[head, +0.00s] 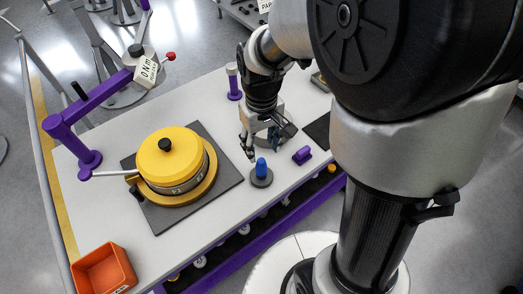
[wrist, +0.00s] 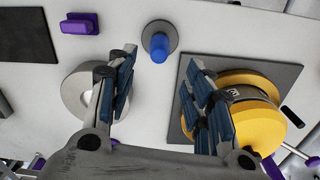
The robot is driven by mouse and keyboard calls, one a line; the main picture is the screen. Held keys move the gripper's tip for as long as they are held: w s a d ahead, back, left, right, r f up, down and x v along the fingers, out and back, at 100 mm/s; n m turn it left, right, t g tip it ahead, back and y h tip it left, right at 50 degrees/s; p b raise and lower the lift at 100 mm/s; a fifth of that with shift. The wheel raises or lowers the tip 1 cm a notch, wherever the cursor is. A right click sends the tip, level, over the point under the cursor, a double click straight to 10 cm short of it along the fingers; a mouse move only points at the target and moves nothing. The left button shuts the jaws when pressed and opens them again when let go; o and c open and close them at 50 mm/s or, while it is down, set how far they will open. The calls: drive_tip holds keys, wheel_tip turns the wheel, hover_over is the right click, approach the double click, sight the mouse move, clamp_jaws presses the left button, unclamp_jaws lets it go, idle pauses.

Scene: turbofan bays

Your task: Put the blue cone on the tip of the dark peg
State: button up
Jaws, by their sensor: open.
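The blue cone (head: 261,167) stands upright on a dark grey round base near the table's front edge. In the wrist view the blue cone (wrist: 158,46) shows just beyond the fingertips, in line with the gap between them. My gripper (head: 268,142) is open and empty, above the table and behind the cone in the head view. In the wrist view my gripper (wrist: 158,72) has its two fingers wide apart, with nothing between them. I cannot clearly pick out the dark peg in either view.
A yellow lidded housing (head: 186,176) sits on a dark mat (head: 222,157) left of the cone. A small purple block (head: 302,155) lies to its right. A silver disc (wrist: 78,96) is under one finger. An orange bin (head: 104,270) and a purple crane (head: 95,106) stand left.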

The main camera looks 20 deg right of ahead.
drive_tip(key=shift+r, duration=0.95)
drive_tip(key=s+r+m+t, duration=0.1)
drive_tip(key=s+r+t, duration=0.3)
drive_tip(key=s+r, duration=0.8)
drive_tip(key=s, duration=0.3)
drive_tip(key=shift+r+m+t, duration=0.15)
drive_tip(key=shift+m+t, duration=0.15)
drive_tip(key=shift+m, duration=0.1)
